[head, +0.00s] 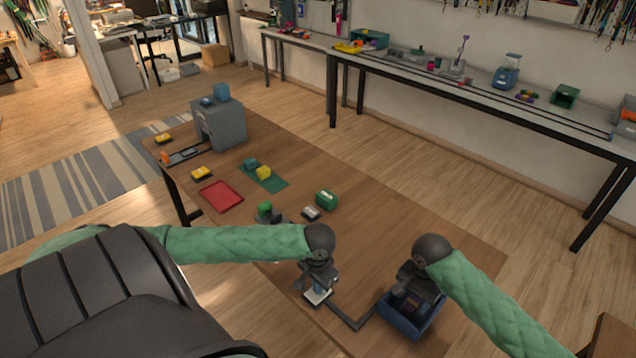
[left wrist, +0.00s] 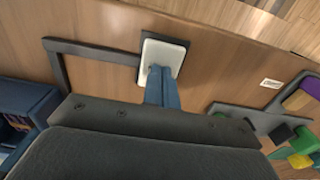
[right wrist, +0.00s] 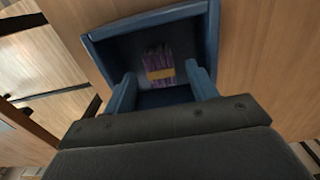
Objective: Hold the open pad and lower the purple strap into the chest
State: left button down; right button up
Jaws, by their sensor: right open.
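The white pad (head: 317,296) sits on a dark plate on the table. It also shows in the left wrist view (left wrist: 161,54). My left gripper (left wrist: 156,72) is over the pad with its blue fingers together, their tips at the pad's surface; contact is hard to tell. The blue chest (right wrist: 148,20) is open at the top. The purple strap (right wrist: 156,60), a bundle with an orange-yellow band, lies inside it. My right gripper (right wrist: 163,85) is open over the chest, with its fingers apart on either side in front of the strap. The arm hides much of the chest (head: 397,323) in the head view.
A dark bar (head: 350,325) runs from the pad's plate to the chest. A green box (head: 326,200), a small grey-and-white block (head: 311,213) and a red tray (head: 222,197) stand farther back. The table's right side is clear.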

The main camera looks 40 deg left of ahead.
jog(key=shift+r, duration=0.1)
notch_tip(320, 180, up, 10)
dwell(0.8)
pick_arm(q)
notch_tip(320, 180, up, 7)
jog(key=p, duration=0.8)
pick_arm(e)
notch_tip(320, 180, up, 8)
